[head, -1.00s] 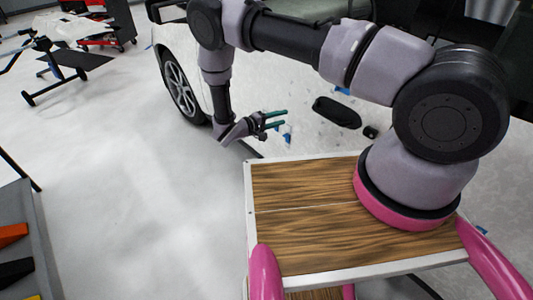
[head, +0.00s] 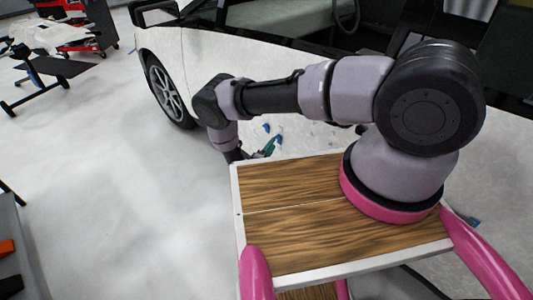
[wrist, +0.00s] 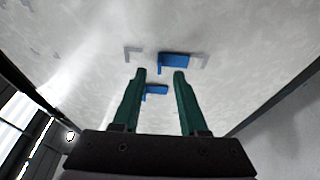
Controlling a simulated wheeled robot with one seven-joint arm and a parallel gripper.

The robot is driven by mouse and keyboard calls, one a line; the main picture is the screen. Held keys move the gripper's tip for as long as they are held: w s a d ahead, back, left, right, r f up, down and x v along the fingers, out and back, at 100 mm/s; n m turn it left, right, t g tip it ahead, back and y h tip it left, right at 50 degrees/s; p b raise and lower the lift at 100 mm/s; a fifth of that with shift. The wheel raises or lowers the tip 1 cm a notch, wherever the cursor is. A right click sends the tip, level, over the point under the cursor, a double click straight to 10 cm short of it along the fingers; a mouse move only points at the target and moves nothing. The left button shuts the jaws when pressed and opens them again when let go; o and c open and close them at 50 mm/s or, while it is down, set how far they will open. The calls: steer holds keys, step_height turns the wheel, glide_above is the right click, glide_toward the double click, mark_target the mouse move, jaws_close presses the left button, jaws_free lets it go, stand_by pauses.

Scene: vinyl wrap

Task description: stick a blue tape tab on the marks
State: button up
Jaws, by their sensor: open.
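My gripper (head: 269,146) is by the side of the white car, just past the far edge of my wooden deck. In the wrist view its green fingers (wrist: 158,73) are apart and point at the pale panel. One blue tape tab (wrist: 174,62) is on the panel beyond the right fingertip. A second blue tape tab (wrist: 155,91) shows between the fingers. Pale grey corner marks lie on the panel, one at left (wrist: 132,52) and one at right (wrist: 199,59), beside the first tab. Blue tabs also show in the head view (head: 267,128). The gripper is partly hidden in the head view.
The white car (head: 215,50) stands close beyond my deck, with its front wheel (head: 166,92) at left. A black stand (head: 45,75) and a red cart (head: 80,30) are far left.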

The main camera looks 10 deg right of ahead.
steer(key=shift+x, duration=1.9)
jaws_close()
steer(key=shift+s+a, duration=0.35)
steer(key=shift+a, duration=0.15)
stand_by(0.8)
steer(key=s+a, duration=0.4)
steer(key=a, duration=0.1)
steer(key=shift+a, duration=0.3)
stand_by(0.8)
